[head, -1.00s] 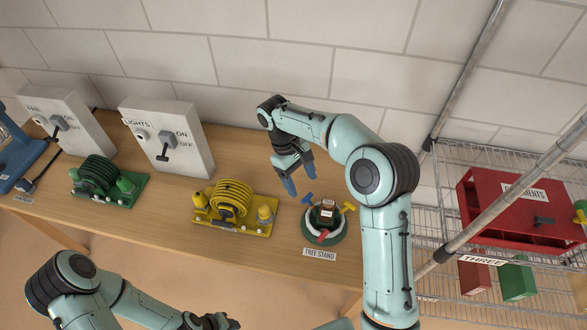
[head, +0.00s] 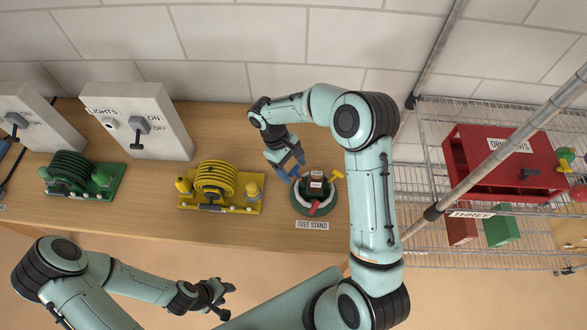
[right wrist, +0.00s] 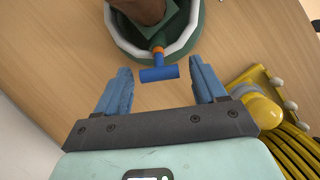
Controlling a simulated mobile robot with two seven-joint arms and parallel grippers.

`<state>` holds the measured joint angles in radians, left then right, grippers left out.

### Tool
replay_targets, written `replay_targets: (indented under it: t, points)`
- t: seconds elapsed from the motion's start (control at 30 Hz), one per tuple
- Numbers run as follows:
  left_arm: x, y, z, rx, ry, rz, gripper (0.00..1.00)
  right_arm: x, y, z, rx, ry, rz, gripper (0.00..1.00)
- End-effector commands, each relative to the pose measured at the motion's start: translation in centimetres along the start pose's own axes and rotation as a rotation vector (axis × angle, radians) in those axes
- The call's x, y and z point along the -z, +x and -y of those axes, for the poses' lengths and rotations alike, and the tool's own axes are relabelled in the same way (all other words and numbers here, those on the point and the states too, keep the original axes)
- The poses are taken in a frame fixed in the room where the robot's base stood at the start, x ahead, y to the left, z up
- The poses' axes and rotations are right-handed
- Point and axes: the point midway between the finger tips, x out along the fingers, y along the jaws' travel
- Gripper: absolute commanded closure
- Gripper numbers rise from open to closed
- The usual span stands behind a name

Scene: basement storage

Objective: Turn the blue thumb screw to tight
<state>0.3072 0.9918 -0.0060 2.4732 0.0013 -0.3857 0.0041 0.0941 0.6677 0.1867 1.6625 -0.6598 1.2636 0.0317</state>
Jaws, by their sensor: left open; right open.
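The green tree stand (head: 314,208) with a white ring sits on the table and holds a brown trunk (head: 316,178). Its blue thumb screw shows clearly in the right wrist view as a T-shaped handle (right wrist: 159,74) on a short stem with an orange band. A red screw (head: 318,207) and a yellow screw (head: 338,175) are also on the stand. My right gripper (right wrist: 160,66) is open, its blue fingers on either side of the blue handle with gaps at both sides. In the head view its fingers partly cover the blue screw. My left gripper (head: 224,292) is open and empty, in front of the table.
A yellow hose reel (head: 232,202) stands left of the stand, with a green reel (head: 105,188) farther left. A lights switch box (head: 150,150) stands behind them. A wire shelf with a red ornaments box (head: 480,165) is at the right. A "TREE STAND" label (head: 312,226) is at the table's front edge.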

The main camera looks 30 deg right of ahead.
Motion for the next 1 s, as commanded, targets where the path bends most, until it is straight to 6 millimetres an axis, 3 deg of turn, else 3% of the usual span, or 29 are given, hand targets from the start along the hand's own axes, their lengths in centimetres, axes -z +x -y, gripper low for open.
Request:
replay_targets:
  t: [0.2, 0.47, 0.63, 0.67, 1.0]
  points:
    - [0.2, -0.2, -0.1, -0.001, 0.001, -0.003, 0.57, 0.0, 1.4, 0.0, 0.001, 0.000, -0.002, 0.30]
    - [0.2, -0.1, -0.1, -0.001, 0.001, -0.002, 0.57, 0.0, 1.6, 0.0, 0.000, 0.000, -0.002, 0.30]
    - [0.2, -0.1, -0.1, -0.001, 0.001, -0.002, 0.57, 0.0, 1.5, 0.0, 0.000, 0.001, -0.002, 0.82]
    - [0.2, -0.1, -0.1, -0.001, 0.001, -0.002, 0.57, 0.0, 1.5, 0.0, 0.000, 0.001, -0.002, 0.86]
    - [-0.2, 0.2, 0.1, 0.001, -0.001, 0.003, 0.57, 0.0, 1.6, 0.0, -0.010, 0.036, -0.003, 0.86]
